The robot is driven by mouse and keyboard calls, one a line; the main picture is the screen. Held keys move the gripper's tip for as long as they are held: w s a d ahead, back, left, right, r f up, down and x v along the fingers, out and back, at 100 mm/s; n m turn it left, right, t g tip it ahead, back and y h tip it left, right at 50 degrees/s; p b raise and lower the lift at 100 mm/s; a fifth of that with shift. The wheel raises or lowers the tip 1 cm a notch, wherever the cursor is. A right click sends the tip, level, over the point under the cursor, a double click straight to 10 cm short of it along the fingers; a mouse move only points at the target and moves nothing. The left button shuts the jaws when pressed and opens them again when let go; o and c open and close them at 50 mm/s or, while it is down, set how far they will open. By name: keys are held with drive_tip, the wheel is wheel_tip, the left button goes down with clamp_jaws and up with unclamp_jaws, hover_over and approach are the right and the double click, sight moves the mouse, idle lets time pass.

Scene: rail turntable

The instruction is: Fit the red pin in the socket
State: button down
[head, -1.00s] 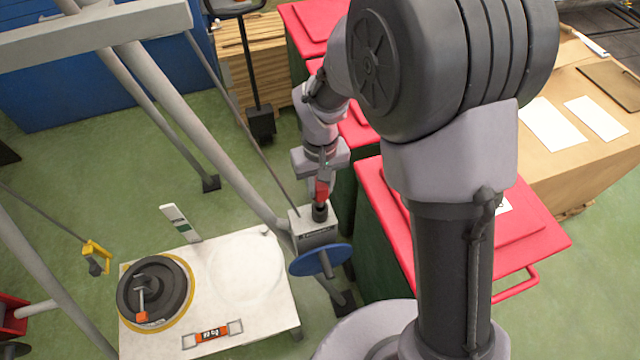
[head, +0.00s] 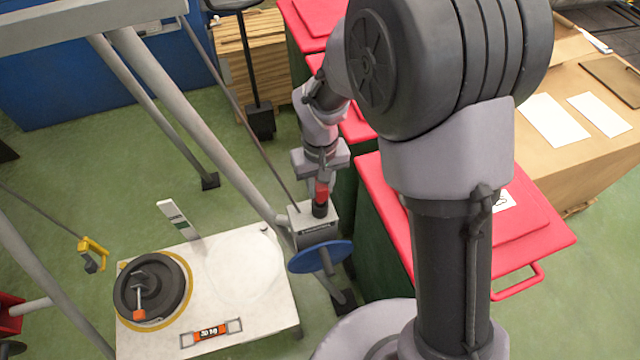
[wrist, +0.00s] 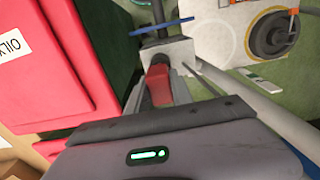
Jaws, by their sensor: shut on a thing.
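The red pin (head: 321,191) is between the fingers of my gripper (head: 320,178), which is shut on it. It points down at the top of the grey box (head: 317,238) behind the blue handwheel (head: 320,257). A dark part shows below the red at the box top. I cannot tell whether it is the pin's lower end or a socket collar, or how far the pin is in. In the wrist view, the red pin (wrist: 158,86) lies ahead of my gripper (wrist: 160,100), its far end against or just over the grey box (wrist: 177,52). The socket opening is hidden.
Slanting grey poles (head: 190,115) run close left of my gripper. Red-lidded bins (head: 385,200) stand close on the right. Green floor is open at left.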

drive_tip(key=shift+f+b, duration=1.2)
drive_tip(key=shift+f, duration=0.3)
drive_tip(key=c, duration=1.1)
unclamp_jaws()
drive_tip(key=shift+o, duration=0.2)
wheel_tip(320, 180, up, 17)
drive_tip(key=p, duration=0.4)
drive_tip(key=shift+r, duration=0.2)
